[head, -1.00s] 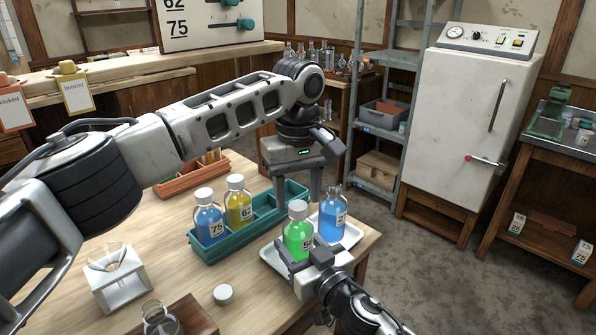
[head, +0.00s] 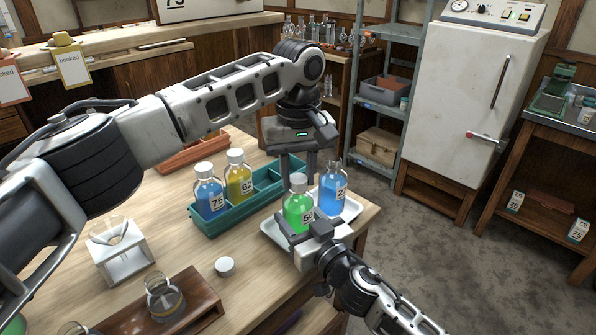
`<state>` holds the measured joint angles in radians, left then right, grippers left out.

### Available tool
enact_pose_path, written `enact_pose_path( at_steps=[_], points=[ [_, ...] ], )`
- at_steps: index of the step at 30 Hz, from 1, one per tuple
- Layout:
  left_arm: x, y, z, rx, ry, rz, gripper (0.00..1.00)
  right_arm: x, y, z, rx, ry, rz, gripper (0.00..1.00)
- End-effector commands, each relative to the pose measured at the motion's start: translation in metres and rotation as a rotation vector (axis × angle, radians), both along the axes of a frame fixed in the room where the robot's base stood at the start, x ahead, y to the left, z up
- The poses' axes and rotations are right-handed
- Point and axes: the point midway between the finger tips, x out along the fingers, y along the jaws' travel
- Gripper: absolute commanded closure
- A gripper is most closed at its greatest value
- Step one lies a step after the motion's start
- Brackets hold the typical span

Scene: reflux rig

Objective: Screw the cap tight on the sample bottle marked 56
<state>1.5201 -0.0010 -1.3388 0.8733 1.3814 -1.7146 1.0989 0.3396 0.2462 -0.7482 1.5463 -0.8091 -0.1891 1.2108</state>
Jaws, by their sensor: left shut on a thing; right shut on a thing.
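The sample bottle (head: 298,213) with green liquid stands upright at the white tray; its label is partly hidden, with a 5 legible. A pale cap (head: 298,184) is on its neck. My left gripper (head: 297,172) points down from above, its fingers around the cap; the exact contact is hard to see. My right gripper (head: 304,238) comes from the front right and is shut on the green bottle's lower body, hiding part of it.
A blue bottle (head: 333,197) stands close on the right in the white tray (head: 272,233). A teal rack (head: 236,222) holds bottles 75 (head: 209,196) and 62 (head: 239,180). A loose white lid (head: 225,266), a white stand (head: 121,258) and a wooden block (head: 205,309) occupy the front left.

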Motion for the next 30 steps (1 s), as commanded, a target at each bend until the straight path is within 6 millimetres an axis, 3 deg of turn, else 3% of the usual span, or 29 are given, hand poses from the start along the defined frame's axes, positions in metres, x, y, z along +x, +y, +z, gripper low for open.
enact_pose_path(
  at_steps=[18,22,26,27,29,30],
  points=[
    [-0.0006,-0.0007,-0.0013,-0.001,-0.001,-1.489,0.97,0.0000,-0.0001,-0.0002,0.000,0.000,0.000,1.00],
    [-0.0004,-0.0004,-0.0011,-0.001,-0.001,-1.713,0.97,0.0000,-0.0001,-0.0002,0.000,0.000,0.000,1.00],
    [-0.0003,-0.0003,-0.0009,0.000,0.000,-1.698,0.97,0.0000,-0.0001,-0.0002,0.000,0.000,0.000,1.00],
    [-0.0003,-0.0003,-0.0009,0.000,0.000,-1.697,0.64,0.0000,-0.0001,-0.0002,0.000,0.000,0.000,1.00],
    [-0.0003,-0.0003,-0.0009,0.000,0.000,-1.697,0.48,0.0000,-0.0001,-0.0002,0.000,0.000,0.000,1.00],
    [-0.0004,-0.0002,-0.0009,0.000,0.000,-1.696,0.45,0.0000,-0.0001,-0.0002,0.000,0.000,0.000,1.00]
  ],
)
